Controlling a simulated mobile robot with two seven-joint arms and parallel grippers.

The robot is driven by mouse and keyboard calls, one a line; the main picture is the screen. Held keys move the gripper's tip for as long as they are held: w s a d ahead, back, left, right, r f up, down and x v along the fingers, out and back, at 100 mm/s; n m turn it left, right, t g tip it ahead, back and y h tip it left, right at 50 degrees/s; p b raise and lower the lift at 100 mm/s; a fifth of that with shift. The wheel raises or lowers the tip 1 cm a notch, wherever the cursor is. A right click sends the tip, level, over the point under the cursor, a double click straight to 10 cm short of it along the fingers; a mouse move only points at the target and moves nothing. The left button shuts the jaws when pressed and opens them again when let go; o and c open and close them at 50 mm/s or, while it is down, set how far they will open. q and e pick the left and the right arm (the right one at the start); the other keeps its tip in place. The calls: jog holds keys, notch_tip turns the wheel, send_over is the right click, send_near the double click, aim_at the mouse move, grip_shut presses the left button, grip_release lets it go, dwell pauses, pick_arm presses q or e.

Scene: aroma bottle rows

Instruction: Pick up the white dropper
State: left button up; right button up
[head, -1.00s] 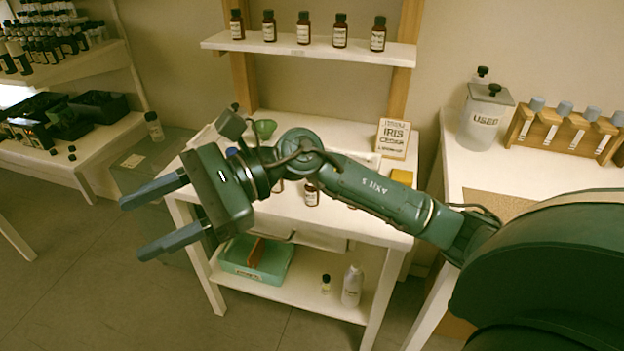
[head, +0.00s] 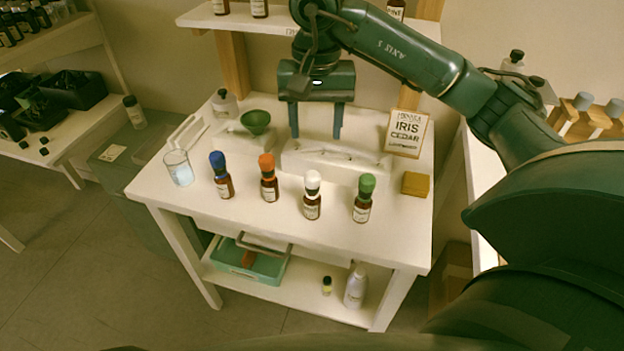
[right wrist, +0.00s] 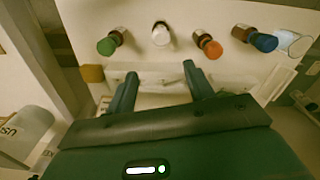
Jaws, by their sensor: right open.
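The white dropper (head: 312,183) tops a brown bottle (head: 312,207) that stands upright on the white table, third from the left in a row. It also shows in the right wrist view (right wrist: 161,34), ahead of the fingers. My right gripper (head: 315,137) is open and empty, pointing down over the back of the table, behind the row and apart from the white dropper. In the right wrist view its two fingers (right wrist: 158,78) are spread wide. My left gripper is not in view.
Bottles with blue (head: 217,161), orange (head: 266,163) and green (head: 367,185) tops flank the white one. A glass beaker (head: 179,168), green funnel (head: 256,122), yellow block (head: 415,184) and IRIS CEDAR sign (head: 407,133) stand around. The table's front strip is clear.

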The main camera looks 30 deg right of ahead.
aim_at(312, 174)
jog(key=f, duration=0.6)
jog(key=shift+s+a+f, duration=0.2)
jog(key=shift+s+f, duration=0.05)
jog(key=shift+f, duration=0.15)
jog(key=f, duration=0.3)
jog(key=a+f+p, duration=0.1)
jog(key=shift+s+f, duration=0.35)
jog(key=shift+s, duration=0.05)
jog(key=shift+f, duration=0.45)
jog(key=c, duration=0.7)
